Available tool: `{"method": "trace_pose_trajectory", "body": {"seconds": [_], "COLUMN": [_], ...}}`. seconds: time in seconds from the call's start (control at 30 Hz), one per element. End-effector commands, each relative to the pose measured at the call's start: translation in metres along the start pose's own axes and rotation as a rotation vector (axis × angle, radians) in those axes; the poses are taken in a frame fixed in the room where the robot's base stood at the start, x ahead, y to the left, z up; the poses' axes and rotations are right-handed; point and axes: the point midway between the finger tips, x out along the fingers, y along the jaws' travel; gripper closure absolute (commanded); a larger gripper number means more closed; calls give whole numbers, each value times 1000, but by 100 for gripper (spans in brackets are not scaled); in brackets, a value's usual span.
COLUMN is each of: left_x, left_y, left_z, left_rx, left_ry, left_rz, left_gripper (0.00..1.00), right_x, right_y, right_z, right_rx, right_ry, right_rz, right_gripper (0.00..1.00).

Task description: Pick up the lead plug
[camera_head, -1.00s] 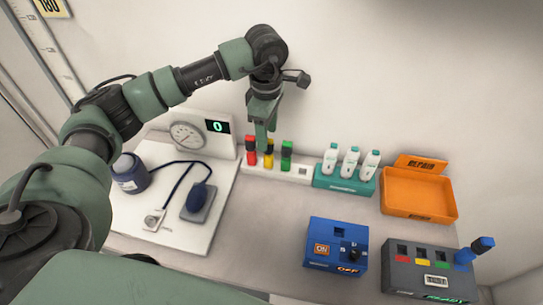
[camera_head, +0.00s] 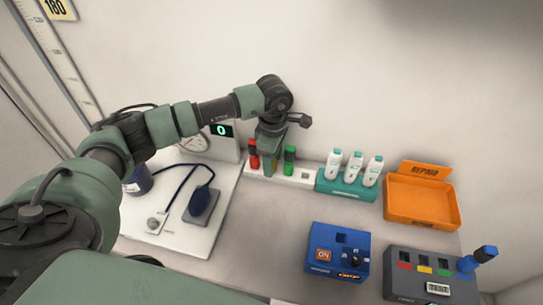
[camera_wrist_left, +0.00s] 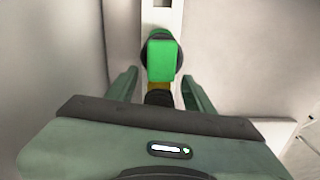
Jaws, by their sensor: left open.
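Red (camera_head: 254,155), yellow (camera_wrist_left: 158,88) and green (camera_head: 290,160) plugs stand upright in a white strip holder (camera_head: 305,177) against the wall. Which of them is the lead plug cannot be told from the pictures. My left gripper (camera_head: 269,168) points down at the middle, yellow plug and mostly hides it in the head view. In the left wrist view, the open fingers (camera_wrist_left: 160,85) stand on either side of the yellow plug, with the green plug (camera_wrist_left: 161,60) just beyond it. No grip on a plug shows. My right gripper is not in view.
Right of the holder are a teal rack (camera_head: 345,187) with white bottles and an orange tray (camera_head: 425,222). A blue switch box (camera_head: 322,240) and a grey test box (camera_head: 408,284) stand nearer. A white board (camera_head: 160,240) with a blood-pressure cuff lies left.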

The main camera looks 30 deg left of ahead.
Motion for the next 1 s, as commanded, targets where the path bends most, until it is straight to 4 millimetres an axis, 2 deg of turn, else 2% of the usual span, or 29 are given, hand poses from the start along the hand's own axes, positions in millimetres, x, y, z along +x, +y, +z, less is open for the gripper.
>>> {"method": "trace_pose_trajectory", "body": {"seconds": [0.1, 0.3, 0.37, 0.5, 0.83, 1.0], "left_x": [8, 9, 9, 8, 7, -3], "left_y": [0, 0, 0, 0, 0, 1], "left_z": [0, 0, 0, 0, 0, 0], "left_rx": [-1, 0, 0, 0, -1, 0], "left_ry": [1, 1, 1, 0, 0, -2], "left_rz": [0, 1, 1, 1, 2, 4], "left_gripper": [47, 47, 61, 100, 100, 100], "right_x": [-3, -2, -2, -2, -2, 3], "right_y": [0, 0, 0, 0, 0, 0], "right_z": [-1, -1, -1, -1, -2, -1], "right_rx": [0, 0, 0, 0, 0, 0], "right_ry": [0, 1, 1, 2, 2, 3], "right_rz": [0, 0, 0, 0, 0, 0], "right_gripper": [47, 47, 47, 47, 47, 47]}}
